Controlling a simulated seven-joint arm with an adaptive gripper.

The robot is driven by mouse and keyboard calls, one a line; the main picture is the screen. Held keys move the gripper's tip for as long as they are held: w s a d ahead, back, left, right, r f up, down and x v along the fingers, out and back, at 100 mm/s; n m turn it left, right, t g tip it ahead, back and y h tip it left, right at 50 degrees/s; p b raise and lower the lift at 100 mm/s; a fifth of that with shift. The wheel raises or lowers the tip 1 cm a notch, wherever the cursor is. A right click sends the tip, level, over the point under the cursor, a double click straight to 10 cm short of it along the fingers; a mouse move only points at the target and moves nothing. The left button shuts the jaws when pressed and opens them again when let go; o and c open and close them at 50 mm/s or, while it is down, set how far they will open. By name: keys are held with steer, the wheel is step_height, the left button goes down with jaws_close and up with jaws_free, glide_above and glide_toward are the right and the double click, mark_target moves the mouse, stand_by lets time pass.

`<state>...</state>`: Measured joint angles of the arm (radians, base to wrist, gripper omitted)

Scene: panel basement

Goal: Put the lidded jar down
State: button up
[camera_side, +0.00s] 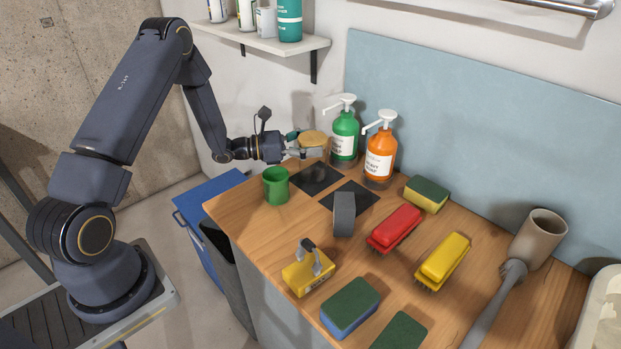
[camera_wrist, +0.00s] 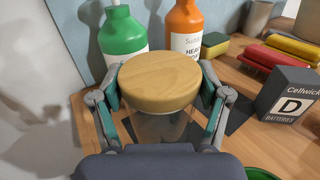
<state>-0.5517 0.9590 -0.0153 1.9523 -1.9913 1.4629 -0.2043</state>
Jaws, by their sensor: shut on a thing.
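The lidded jar has a round wooden lid (camera_wrist: 160,80) over a clear glass body (camera_wrist: 160,127). Its lid also shows in the side view (camera_side: 312,138). My gripper (camera_side: 300,147) is shut on the jar, with one finger on each side, just below the lid in the wrist view. The jar looks upright and seems held above the counter near its back left. A dark shadow lies on the black mat (camera_side: 322,188) below. The jar's base is hard to make out, so I cannot tell the exact gap.
Green (camera_side: 344,136) and orange (camera_side: 380,154) pump bottles stand close behind and right of the jar. A green mug (camera_side: 276,187) stands at front left, a dark battery box (camera_side: 344,214) at front right. Brushes and sponges fill the right. A second black mat (camera_side: 361,200) lies nearby.

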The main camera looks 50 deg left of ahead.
steer(key=shift+f, duration=0.15)
steer(key=o, duration=1.8)
